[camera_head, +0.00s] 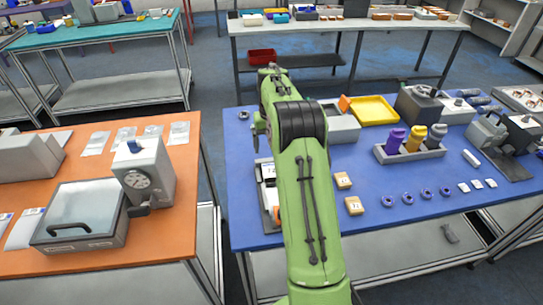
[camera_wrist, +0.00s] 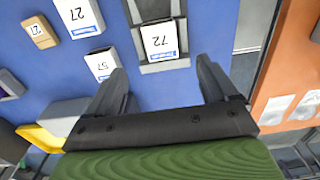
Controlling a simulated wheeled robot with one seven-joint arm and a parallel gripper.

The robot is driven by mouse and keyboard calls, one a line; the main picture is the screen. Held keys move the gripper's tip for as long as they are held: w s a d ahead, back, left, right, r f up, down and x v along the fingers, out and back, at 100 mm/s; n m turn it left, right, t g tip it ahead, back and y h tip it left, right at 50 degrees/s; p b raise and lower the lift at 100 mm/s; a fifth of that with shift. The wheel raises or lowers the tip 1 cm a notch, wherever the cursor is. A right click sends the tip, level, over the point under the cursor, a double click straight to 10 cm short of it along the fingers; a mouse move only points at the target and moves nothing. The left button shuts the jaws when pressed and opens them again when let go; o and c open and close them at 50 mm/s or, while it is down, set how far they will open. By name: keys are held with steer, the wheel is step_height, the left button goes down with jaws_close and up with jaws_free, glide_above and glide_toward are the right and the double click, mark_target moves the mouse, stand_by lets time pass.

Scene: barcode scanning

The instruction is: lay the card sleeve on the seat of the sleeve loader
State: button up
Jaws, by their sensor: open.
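A white card sleeve marked 72 (camera_wrist: 164,40) lies on a grey fixture that looks like the sleeve loader (camera_wrist: 178,65) in the wrist view. The fixture's grey lip shows below the sleeve; whether the sleeve lies fully flat cannot be told. My gripper (camera_wrist: 161,66) is open, with its two dark fingers spread apart and nothing between them, pointing toward the fixture. In the head view the loader (camera_head: 263,172) shows partly at the left of my arm, which hides much of it. The gripper's fingertips are hidden there.
White pieces marked 57 (camera_wrist: 101,64) and 27 (camera_wrist: 78,16) and a tan box (camera_wrist: 40,32) lie beside the loader on the blue table (camera_head: 330,232). A yellow tray (camera_head: 375,110) and grey bin (camera_head: 342,125) stand farther back. An orange table (camera_head: 172,215) stands left across a gap.

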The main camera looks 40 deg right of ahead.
steer(key=s+a+r+n+t, duration=0.1)
steer(key=s+a+r, duration=0.4)
steer(key=a+r, duration=0.2)
steer(key=s+a+r+n+t, duration=0.1)
steer(key=s+a+r, duration=0.3)
steer(key=a+r, duration=0.3)
steer(key=s+a+n+t, duration=0.1)
steer(key=s+a, duration=0.2)
steer(key=s, duration=0.3)
steer(key=s+a+n+t, duration=0.1)
steer(key=s+a, duration=0.2)
steer(key=s, duration=0.4)
steer(key=s+a+f+n+t, duration=0.1)
steer(key=s+a, duration=0.2)
steer(key=s, duration=0.4)
steer(key=shift+s+t, duration=0.25)
steer(key=shift+t, duration=0.05)
steer(key=shift+f, duration=0.1)
